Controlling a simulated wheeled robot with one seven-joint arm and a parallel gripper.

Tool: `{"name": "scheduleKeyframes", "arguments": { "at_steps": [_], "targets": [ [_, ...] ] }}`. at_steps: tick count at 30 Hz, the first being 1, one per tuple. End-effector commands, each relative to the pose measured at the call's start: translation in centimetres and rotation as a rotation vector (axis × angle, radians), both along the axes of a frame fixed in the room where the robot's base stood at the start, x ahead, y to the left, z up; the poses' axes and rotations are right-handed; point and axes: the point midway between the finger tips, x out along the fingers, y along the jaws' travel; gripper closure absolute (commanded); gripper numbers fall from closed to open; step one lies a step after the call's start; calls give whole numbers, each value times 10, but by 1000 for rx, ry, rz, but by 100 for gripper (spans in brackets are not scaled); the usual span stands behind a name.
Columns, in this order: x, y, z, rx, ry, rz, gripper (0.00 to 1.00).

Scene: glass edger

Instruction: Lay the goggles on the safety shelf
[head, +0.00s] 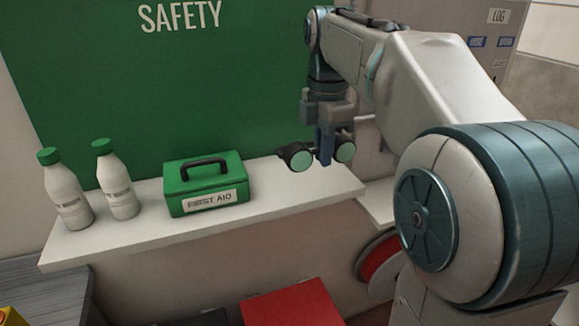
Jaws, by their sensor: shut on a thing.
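The goggles (296,156) have dark frames and pale green round lenses. They hang in my gripper (325,150), which is shut on them at the middle, between the two lenses. The goggles are over the right part of the white safety shelf (262,205), close to its surface; I cannot tell whether they touch it. The shelf runs below a green board marked SAFETY (140,75). My arm comes in from the right and hides part of the area behind it.
A green first aid box (207,178) stands mid-shelf, left of the goggles. Two white bottles with green caps (65,190) (117,180) stand at the shelf's left end. The shelf between the box and its right end is bare. A red object (293,305) lies below.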

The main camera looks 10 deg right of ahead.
Motion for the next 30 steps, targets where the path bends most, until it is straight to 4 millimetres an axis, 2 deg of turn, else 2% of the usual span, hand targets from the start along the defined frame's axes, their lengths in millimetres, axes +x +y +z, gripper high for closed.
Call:
{"name": "scheduleKeyframes", "arguments": {
  "at_steps": [6,13,18,25,30],
  "targets": [
    [50,0,-28,0,5,0,100],
    [88,-2,-51,0,3,-2,100],
    [98,-3,-59,0,1,-3,100],
    [97,-3,-90,-1,3,-4,100],
    [97,-3,-98,0,0,-4,100]
  ]
}}
